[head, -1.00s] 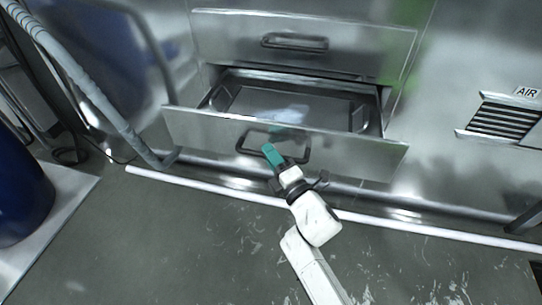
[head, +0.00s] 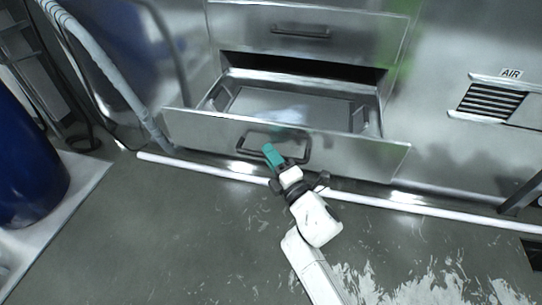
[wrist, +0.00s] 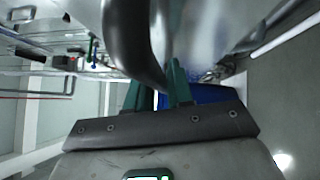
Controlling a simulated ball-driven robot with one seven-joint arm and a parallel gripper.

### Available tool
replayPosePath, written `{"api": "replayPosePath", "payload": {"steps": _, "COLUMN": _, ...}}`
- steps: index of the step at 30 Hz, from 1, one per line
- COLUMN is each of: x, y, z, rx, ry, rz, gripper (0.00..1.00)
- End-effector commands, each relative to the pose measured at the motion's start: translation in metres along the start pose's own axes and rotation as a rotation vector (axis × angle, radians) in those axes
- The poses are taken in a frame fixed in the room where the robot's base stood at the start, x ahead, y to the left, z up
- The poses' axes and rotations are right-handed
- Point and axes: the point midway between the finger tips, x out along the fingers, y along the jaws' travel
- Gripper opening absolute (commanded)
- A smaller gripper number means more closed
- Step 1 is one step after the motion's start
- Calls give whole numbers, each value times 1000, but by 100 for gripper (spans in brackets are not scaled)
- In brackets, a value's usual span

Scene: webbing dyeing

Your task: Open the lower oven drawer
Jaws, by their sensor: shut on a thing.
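The lower oven drawer (head: 350,151) is pulled out from the steel oven front in the head view. Its inside is visible and looks like an empty metal tray with a bright reflection. The dark drawer handle (head: 303,150) is on its front panel, and it shows large and close in the wrist view (wrist: 133,45). My gripper (head: 270,150), with green fingers, is shut on the handle near its left half. In the wrist view the green fingers (wrist: 160,90) are at the handle bar, which hides part of their tips.
A closed upper drawer (head: 300,32) sits above. A grey hose (head: 95,65) and a blue barrel (head: 25,160) stand at the left. An air vent (head: 490,101) is on the right wall. A white pipe (head: 215,171) runs along the floor below the drawer. The floor in front is open.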

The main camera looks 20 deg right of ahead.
Motion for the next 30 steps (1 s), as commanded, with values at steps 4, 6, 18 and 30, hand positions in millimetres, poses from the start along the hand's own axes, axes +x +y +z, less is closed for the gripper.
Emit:
{"api": "replayPosePath", "payload": {"steps": 4, "x": -1, "y": -2, "z": 1, "rx": 1, "ry": -2, "rz": -5, "gripper": 22}}
{"api": "replayPosePath", "payload": {"steps": 6, "x": -1, "y": -2, "z": 1, "rx": 1, "ry": -2, "rz": -5, "gripper": 29}}
{"api": "replayPosePath", "payload": {"steps": 18, "x": -2, "y": -1, "z": 0, "rx": 0, "ry": -1, "rz": -1, "gripper": 41}}
{"api": "replayPosePath", "payload": {"steps": 30, "x": -63, "y": -2, "z": 0, "rx": 0, "ry": -1, "rz": -6, "gripper": 41}}
